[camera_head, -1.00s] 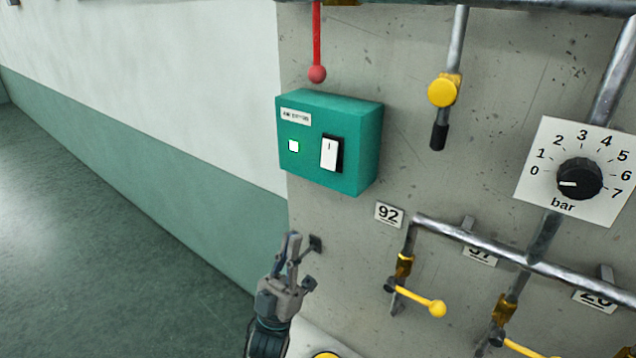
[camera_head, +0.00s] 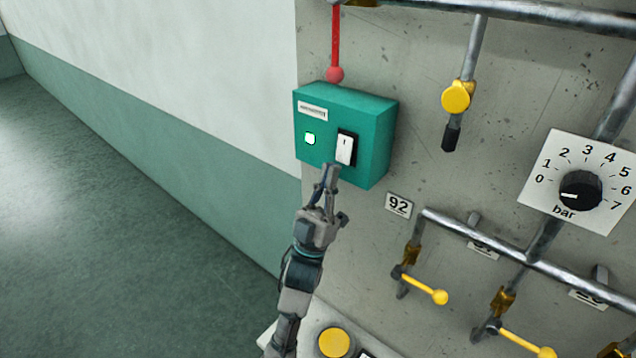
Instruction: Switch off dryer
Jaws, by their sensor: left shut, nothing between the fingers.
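A green box (camera_head: 371,160) is fixed to the grey panel and carries a small label, a lit green lamp (camera_head: 310,139) and a white rocker switch (camera_head: 345,148) in a black frame. The label is too small to read. My left gripper (camera_head: 330,168) is shut and empty. Its fingertips point up at the lower edge of the switch and overlap it slightly in the view; I cannot tell whether they touch. My right gripper is not in view.
A red-knobbed lever (camera_head: 335,74) hangs above the box. A yellow valve handle (camera_head: 456,97), a bar dial (camera_head: 580,190), pipes and yellow levers (camera_head: 438,297) are to the right. A yellow button (camera_head: 334,342) is below. The left side is clear.

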